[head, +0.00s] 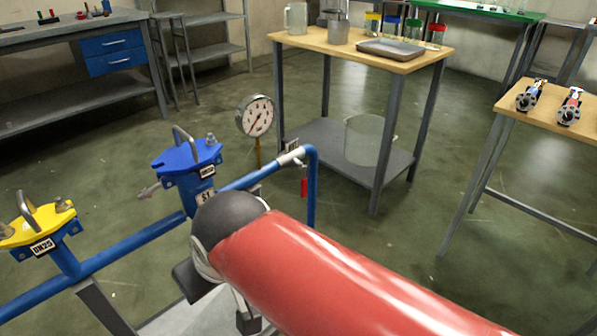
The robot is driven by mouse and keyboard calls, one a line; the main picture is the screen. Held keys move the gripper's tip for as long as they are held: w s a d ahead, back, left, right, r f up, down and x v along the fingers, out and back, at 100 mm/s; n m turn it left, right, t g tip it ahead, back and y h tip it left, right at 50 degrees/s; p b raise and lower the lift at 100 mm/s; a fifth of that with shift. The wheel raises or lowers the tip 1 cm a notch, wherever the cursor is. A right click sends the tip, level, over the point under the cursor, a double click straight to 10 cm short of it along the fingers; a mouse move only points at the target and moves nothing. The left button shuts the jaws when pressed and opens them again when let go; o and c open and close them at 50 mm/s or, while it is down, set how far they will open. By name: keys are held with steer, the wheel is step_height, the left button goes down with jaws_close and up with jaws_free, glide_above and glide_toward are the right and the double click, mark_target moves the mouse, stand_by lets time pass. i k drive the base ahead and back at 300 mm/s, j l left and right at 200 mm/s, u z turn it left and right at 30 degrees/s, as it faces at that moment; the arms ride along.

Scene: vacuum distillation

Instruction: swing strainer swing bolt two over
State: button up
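A strainer with a blue lid (188,156) stands on the blue pipe, its lid seated and a grey loop handle on top. One swing bolt (150,190) leans outward at the lid's left side, clear of the lid. Another bolt (211,139) stands upright at the lid's right edge. A second strainer with a yellow lid (36,224) and a DN25 plate is at the far left, with bolts upright at its lid edges. My red arm crosses the foreground and hides part of the pipework right of the blue strainer. My gripper's fingers do not show.
A pressure gauge (256,116) stands behind the blue pipe (130,238). A valve (291,156) with a red tag sits on the pipe. A wooden-topped cart (340,46) with vessels and a side table (550,108) stand beyond. Green floor lies open between them.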

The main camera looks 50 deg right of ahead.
mark_target(150, 190)
steer(key=l+u, duration=0.45)
steer(key=l, duration=0.5)
steer(key=l+u, duration=0.45)
steer(key=l, duration=0.55)
steer(key=k+j+z, duration=0.15)
steer(key=j, duration=0.3)
steer(key=k+j+z, duration=0.1)
steer(key=j, duration=0.4)
steer(key=i+l, duration=0.1)
steer(key=l, duration=0.25)
steer(key=i+l, duration=0.1)
steer(key=l, duration=0.25)
